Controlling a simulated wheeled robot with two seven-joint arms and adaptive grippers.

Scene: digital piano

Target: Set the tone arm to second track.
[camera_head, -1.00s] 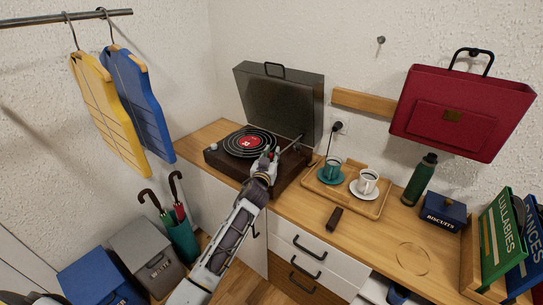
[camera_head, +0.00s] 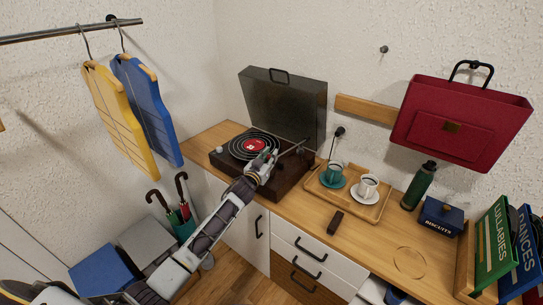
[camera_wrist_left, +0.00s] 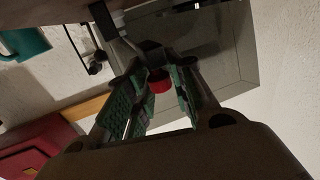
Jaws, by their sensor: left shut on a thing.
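The record player (camera_head: 277,184) stands on the counter with its lid (camera_head: 290,100) up. A black record with a red label (camera_head: 254,146) lies on it. The tone arm (camera_head: 292,149) runs from the player's right side towards the record's right edge. My left gripper (camera_head: 270,158) is at its free end, close to the record's right side. In the left wrist view the fingers (camera_wrist_left: 155,82) are closed around a dark part of the arm, with a small red piece (camera_wrist_left: 158,84) between them. The fingers hide the arm's tip, so I cannot tell which track it is over. My right gripper is not visible.
Right of the player is a wooden tray (camera_head: 372,211) with a teal cup (camera_head: 334,171) and a white cup (camera_head: 368,184). A green bottle (camera_head: 418,187) and a blue biscuit box (camera_head: 441,216) stand farther right. The raised lid borders the space behind the record.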

